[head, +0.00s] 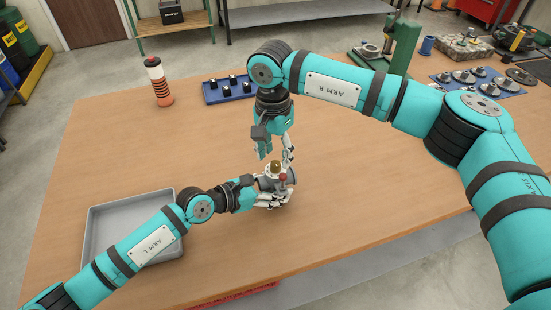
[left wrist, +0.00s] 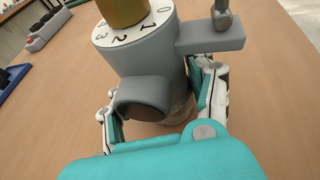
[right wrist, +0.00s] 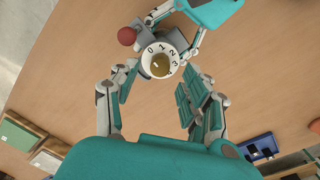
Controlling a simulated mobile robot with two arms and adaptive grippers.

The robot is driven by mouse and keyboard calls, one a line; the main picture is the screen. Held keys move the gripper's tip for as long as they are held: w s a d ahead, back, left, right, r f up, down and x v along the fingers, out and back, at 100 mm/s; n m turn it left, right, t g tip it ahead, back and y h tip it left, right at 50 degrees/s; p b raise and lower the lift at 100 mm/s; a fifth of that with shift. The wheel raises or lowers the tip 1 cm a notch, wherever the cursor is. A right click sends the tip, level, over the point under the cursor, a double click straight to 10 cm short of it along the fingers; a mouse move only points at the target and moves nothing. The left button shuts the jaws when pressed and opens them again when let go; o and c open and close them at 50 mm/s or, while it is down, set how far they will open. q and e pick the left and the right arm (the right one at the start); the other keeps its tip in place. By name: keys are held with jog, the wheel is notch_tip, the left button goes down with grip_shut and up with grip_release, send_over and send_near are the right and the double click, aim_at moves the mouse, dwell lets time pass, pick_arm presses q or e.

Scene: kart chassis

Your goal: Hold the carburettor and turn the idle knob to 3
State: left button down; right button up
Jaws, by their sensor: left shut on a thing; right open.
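The grey carburettor (head: 266,184) stands upright near the middle of the wooden table. A red ball (right wrist: 127,36) sits on a lever beside the dial. My left gripper (head: 274,194) is shut on the carburettor body (left wrist: 150,60). My right gripper (head: 276,156) is open just above the knob, its fingers (right wrist: 158,92) spread and apart from it. I cannot tell which number the knob points to.
A grey tray (head: 93,232) lies at the left front, partly under my left arm. A blue tray (head: 212,97) with black parts and a red-and-white bottle (head: 158,82) stand farther back. A green press (head: 402,45) and a blue mat (head: 510,88) with metal parts are at the back right.

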aim_at(276, 166)
jog(key=shift+f, duration=1.25)
grip_shut()
